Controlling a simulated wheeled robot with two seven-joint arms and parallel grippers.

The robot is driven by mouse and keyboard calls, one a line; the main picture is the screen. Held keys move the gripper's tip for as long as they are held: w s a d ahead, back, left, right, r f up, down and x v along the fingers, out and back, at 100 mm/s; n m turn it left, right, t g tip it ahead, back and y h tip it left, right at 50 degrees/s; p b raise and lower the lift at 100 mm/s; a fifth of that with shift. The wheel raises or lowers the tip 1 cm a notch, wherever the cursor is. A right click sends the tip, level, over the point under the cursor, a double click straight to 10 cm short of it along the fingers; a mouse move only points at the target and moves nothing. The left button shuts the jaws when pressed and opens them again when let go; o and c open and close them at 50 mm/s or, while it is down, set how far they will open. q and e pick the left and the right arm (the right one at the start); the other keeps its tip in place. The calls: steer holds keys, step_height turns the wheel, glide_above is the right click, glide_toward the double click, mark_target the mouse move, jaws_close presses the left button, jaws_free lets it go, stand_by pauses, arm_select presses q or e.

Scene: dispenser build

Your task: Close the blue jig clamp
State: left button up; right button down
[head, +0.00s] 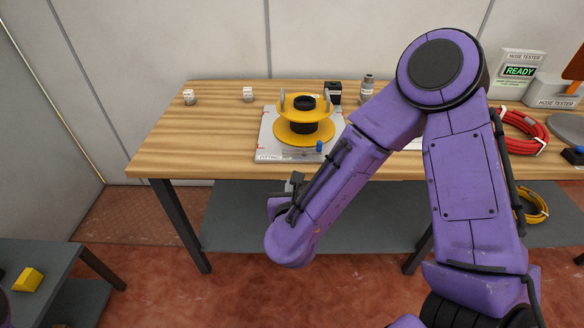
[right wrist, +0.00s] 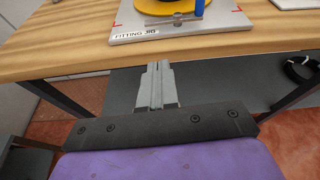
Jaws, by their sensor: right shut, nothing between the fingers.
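The blue jig clamp handle (head: 319,146) stands upright at the front right of the white fitting jig plate (head: 266,140). In the right wrist view the blue handle (right wrist: 199,8) rises from the right end of a small metal bar (right wrist: 175,20) at the front of the plate (right wrist: 140,36). A yellow spool-like part (head: 283,130) with a black core sits on the jig. My right gripper (head: 294,181) is shut and empty, in front of and below the table edge, apart from the clamp. Its fingers (right wrist: 157,68) point toward the jig. My left gripper is out of view.
The wooden table (head: 200,140) has a front edge between my right gripper and the jig. Small white pieces (head: 248,94), a black box (head: 333,92) and a grey bottle (head: 367,85) stand behind. A red hose coil (head: 525,130) lies right. The table's left part is mostly clear.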

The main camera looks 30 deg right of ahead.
mark_target(292, 153)
steer(key=shift+w+r+m, duration=0.2)
steer(key=shift+r+m, duration=0.05)
steer(key=shift+m, duration=0.15)
steer(key=p+x, duration=0.1)
steer(key=x, duration=0.3)
steer(key=p+x, duration=0.1)
steer(key=x, duration=0.4)
steer(key=r+p+x, duration=0.1)
steer(key=x, duration=0.3)
steer(key=shift+w+d, duration=0.4)
steer(key=shift+w, duration=0.05)
